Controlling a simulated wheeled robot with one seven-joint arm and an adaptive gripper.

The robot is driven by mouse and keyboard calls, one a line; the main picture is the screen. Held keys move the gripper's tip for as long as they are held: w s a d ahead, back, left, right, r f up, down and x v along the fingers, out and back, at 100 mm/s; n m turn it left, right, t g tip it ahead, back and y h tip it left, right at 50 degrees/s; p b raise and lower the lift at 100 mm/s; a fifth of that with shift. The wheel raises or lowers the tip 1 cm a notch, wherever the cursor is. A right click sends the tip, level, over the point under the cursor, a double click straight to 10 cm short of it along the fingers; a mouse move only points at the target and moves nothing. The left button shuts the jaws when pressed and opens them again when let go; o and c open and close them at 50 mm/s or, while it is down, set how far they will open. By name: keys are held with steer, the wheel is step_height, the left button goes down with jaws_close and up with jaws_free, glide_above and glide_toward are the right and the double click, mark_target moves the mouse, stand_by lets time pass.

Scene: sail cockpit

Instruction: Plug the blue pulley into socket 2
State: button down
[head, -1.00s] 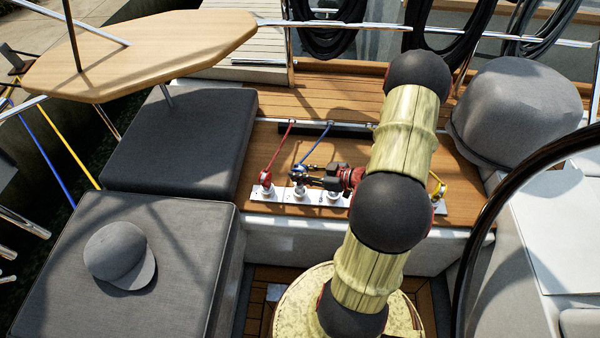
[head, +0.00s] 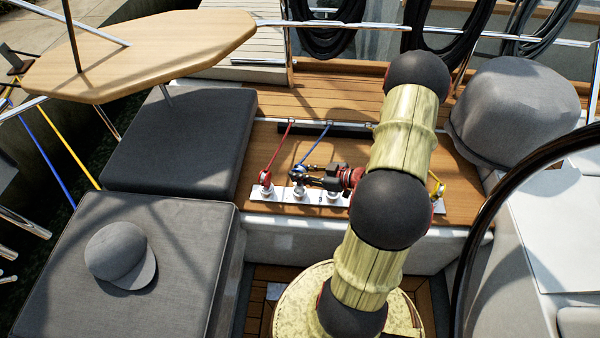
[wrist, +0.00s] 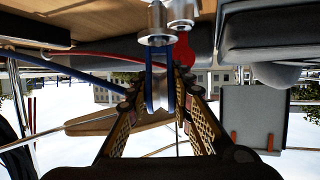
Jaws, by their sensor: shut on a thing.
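The blue pulley (wrist: 161,92) is between the fingers of my gripper (wrist: 168,95), with its blue line running off. In the head view my gripper (head: 304,173) is shut on the pulley just above the second metal socket from the left (head: 299,190) on the white strip (head: 283,196). A metal socket (wrist: 156,22) lines up close to the pulley in the wrist view. I cannot tell whether the pulley is seated or slightly above. Any socket numbers are too small to read.
A red pulley (head: 265,178) with a red line stands left of my gripper. Another bare socket (head: 333,197) is just right of it. A yellow pulley (head: 438,189) stands at the strip's right end, and my arm hides the strip between. Grey cushions (head: 180,140) lie left.

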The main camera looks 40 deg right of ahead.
steer(key=shift+f+b, duration=1.2)
steer(key=shift+f, duration=1.4)
stand_by(0.3)
steer(key=c, duration=1.5)
jaws_free()
steer(key=v, duration=1.2)
steer(key=shift+r, duration=0.1)
